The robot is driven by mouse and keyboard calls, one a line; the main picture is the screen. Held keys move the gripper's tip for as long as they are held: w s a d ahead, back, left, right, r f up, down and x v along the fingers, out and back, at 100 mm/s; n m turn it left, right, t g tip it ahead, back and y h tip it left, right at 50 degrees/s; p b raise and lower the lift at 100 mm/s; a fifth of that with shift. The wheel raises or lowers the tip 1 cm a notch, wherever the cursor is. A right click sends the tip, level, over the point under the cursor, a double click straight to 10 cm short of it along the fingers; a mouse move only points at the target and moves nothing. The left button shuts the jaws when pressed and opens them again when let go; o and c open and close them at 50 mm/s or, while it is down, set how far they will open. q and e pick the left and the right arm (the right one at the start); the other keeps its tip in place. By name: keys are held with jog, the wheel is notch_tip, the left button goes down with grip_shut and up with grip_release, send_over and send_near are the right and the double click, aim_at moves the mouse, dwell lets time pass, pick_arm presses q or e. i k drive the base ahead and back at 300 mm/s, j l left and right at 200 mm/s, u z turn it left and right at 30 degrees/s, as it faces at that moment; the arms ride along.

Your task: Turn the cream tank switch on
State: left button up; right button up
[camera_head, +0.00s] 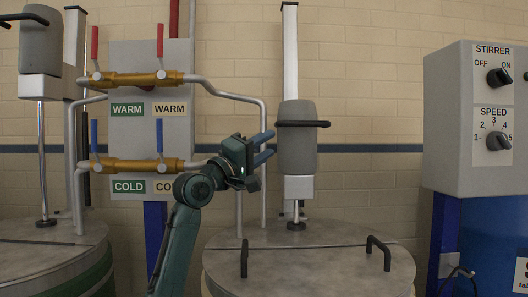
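The grey control box (448,120) stands at the right edge. A black stirrer knob (500,77) is on its face under the label STIRRER, with OFF to its left and ON to its right. Its pointer seems turned towards the ON side, but it is small. The right tank (310,262) has a grey lid; whether it is the cream one cannot be read from its body. My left gripper (268,147) is raised above this lid, pointing right, beside the grey stirrer motor (297,140). Its fingers are apart with nothing between them. It is well left of the knob. My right gripper is out of view.
A speed knob (498,141) sits below the stirrer knob. Two black handles (378,252) stand up from the right lid. Brass valves (135,79) with red and blue levers are on pipes at left. Free space lies between the motor and the control box.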

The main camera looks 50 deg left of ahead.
aim_at(497, 78)
jog(key=k, duration=1)
